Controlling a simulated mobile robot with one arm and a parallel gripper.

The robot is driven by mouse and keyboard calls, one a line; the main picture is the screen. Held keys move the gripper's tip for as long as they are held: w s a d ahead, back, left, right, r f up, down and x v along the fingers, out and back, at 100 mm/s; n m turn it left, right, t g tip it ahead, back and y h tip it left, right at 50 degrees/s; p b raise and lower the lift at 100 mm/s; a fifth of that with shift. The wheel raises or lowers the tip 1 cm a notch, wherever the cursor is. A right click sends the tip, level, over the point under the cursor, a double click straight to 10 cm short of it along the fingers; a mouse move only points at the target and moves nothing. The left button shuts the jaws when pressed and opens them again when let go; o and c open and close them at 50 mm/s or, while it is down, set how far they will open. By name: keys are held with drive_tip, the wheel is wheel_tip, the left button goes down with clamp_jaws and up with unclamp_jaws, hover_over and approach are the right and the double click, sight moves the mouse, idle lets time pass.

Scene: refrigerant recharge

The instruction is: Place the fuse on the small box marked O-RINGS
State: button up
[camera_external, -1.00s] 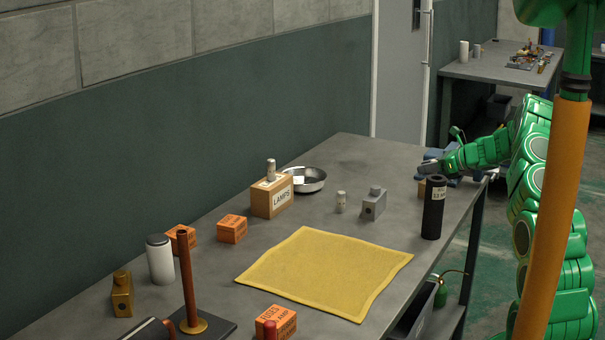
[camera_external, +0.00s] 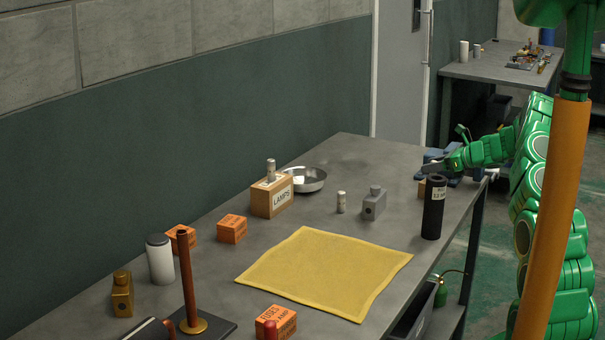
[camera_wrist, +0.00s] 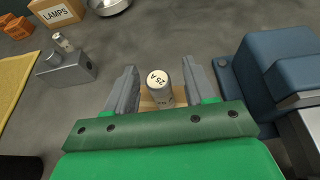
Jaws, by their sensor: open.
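A light grey cylindrical fuse marked 25 A (camera_wrist: 160,80) stands between the fingers of my gripper (camera_wrist: 160,72) in the wrist view. My gripper is open, with a finger on each side of the fuse and a gap showing. A small tan box (camera_wrist: 149,103) shows under and beside the fuse, and the fuse appears to stand on it. Its marking is not visible. In the external view my gripper (camera_external: 433,168) is at the table's far right end, just above the tan box (camera_external: 421,188). The fuse cannot be made out there.
A black cylinder (camera_external: 434,208) stands in front of the tan box. A blue device (camera_wrist: 268,75) is close on the right. A grey block (camera_external: 374,203), a small cylinder (camera_external: 341,203), a LAMPS box (camera_external: 270,199) and a metal bowl (camera_external: 308,180) stand left. A yellow cloth (camera_external: 325,272) lies nearer.

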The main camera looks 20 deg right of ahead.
drive_tip(key=v, duration=1)
drive_tip(key=shift+s, duration=0.15)
drive_tip(key=s+a+r+n+g, duration=0.2)
drive_tip(key=s+a+r+n, duration=0.25)
drive_tip(key=a, duration=0.35)
drive_tip(key=s+a+r+n+g+y, duration=0.1)
drive_tip(key=s+a+r+n+g, duration=0.15)
drive_tip(key=s+a, duration=0.35)
drive_tip(key=s+a+r+n+g, duration=0.2)
drive_tip(key=s+a+r+n, duration=0.2)
drive_tip(key=a, duration=0.5)
drive_tip(key=s+a+r+n+g+h, duration=0.1)
drive_tip(key=s+a+n, duration=0.2)
drive_tip(key=s, duration=0.4)
drive_tip(key=s+a+r+n+g+h, duration=0.1)
drive_tip(key=s+a+n+g, duration=0.2)
drive_tip(key=s, duration=0.4)
drive_tip(key=s+d+n+h, duration=0.2)
drive_tip(key=s+n, duration=0.1)
drive_tip(key=s, duration=0.7)
drive_tip(key=s+d+f+n+h, duration=0.1)
drive_tip(key=s+d+n+h, duration=0.1)
drive_tip(key=s, duration=0.8)
drive_tip(key=s+d+f+n+h, duration=0.1)
drive_tip(key=s+n+h, duration=0.3)
drive_tip(key=s, duration=0.6)
drive_tip(key=shift+d+n+g, duration=0.35)
drive_tip(key=shift+d+n, duration=0.15)
drive_tip(key=shift+d+f, duration=0.1)
drive_tip(key=shift+f, duration=0.05)
